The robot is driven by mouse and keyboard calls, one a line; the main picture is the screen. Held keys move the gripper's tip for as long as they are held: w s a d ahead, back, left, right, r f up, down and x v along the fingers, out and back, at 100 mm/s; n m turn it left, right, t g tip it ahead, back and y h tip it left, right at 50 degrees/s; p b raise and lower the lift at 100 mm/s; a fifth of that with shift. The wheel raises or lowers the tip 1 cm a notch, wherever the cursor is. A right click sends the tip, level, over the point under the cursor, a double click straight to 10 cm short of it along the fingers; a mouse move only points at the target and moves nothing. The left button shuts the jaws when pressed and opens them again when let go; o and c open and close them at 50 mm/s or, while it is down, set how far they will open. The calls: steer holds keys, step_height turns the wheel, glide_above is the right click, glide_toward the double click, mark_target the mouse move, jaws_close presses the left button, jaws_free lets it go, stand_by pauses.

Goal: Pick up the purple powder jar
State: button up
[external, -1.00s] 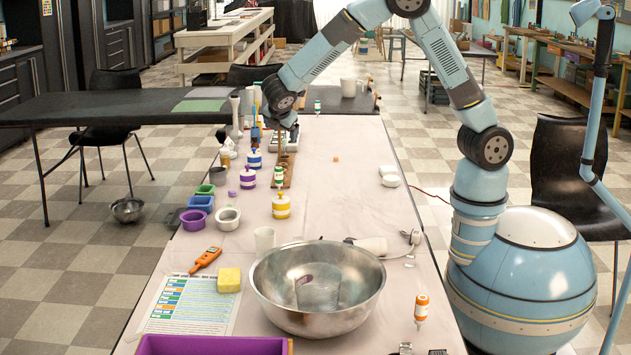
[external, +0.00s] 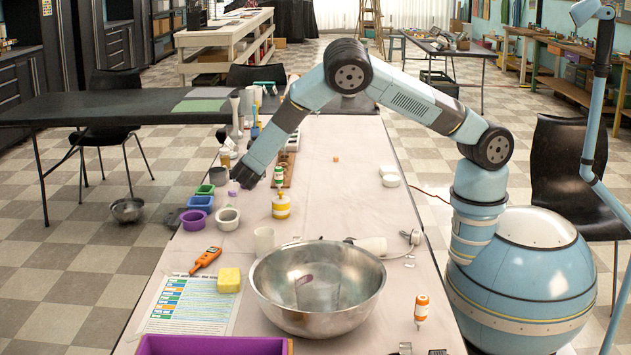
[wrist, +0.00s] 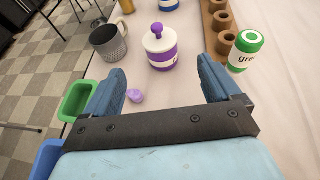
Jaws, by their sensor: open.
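The purple powder jar (wrist: 163,52), white with a purple band and purple knob, stands upright in the wrist view, just ahead of my gripper (wrist: 162,78). The two blue fingers are spread wide, one to each side of the jar's line, with nothing between them but bare cloth and a small purple lump. In the external view my gripper (external: 243,182) is low over the left part of the table and hides the jar.
A green-labelled bottle (wrist: 245,50) stands close beyond the right finger, beside a wooden rack (wrist: 217,22). A grey mug (wrist: 109,42) is left of the jar. A green bin (wrist: 77,98) lies near the left finger. A yellow-banded jar (external: 281,207) stands nearby.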

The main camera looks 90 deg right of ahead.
steer(key=x, duration=0.7)
steer(key=shift+d+f, duration=0.15)
steer(key=shift+d, duration=0.05)
steer(key=shift+x, duration=2.75)
steer(key=shift+a+f, duration=0.1)
steer(key=shift+f, duration=0.05)
steer(key=c, duration=1.2)
